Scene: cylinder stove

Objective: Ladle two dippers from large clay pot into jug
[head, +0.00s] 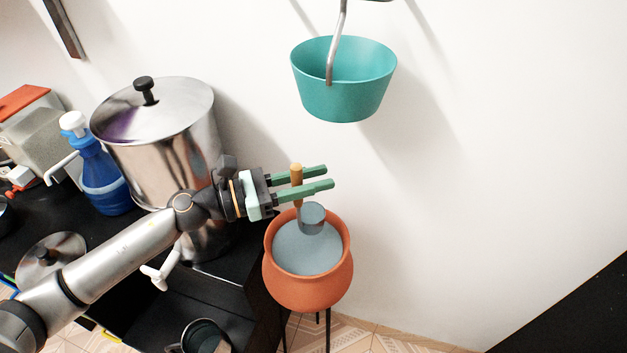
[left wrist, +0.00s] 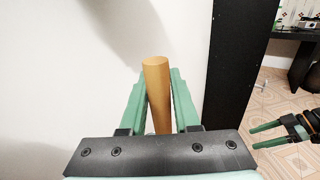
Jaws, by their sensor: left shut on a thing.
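The large clay pot (head: 343,283) is orange, stands on a dark legged stand, and holds grey-blue liquid (head: 300,252). My left gripper (head: 315,178) is above the pot's back rim, shut on the wooden handle (head: 296,173) of the dipper; the handle also shows between its fingers in the left wrist view (left wrist: 156,90). The dipper's metal cup (head: 312,217) hangs over the pot's opening; I cannot tell whether it touches the liquid. A dark metal cup-like vessel (head: 203,335), perhaps the jug, stands low at the bottom. My right gripper (left wrist: 272,135) is open and empty in the left wrist view.
A lidded steel cylinder (head: 165,150) with a tap stands left of the pot, behind my left arm. A blue bottle (head: 104,178) and a loose lid (head: 52,256) are on the black counter. A teal bucket (head: 345,85) hangs above the pot. The wall side right of the pot is clear.

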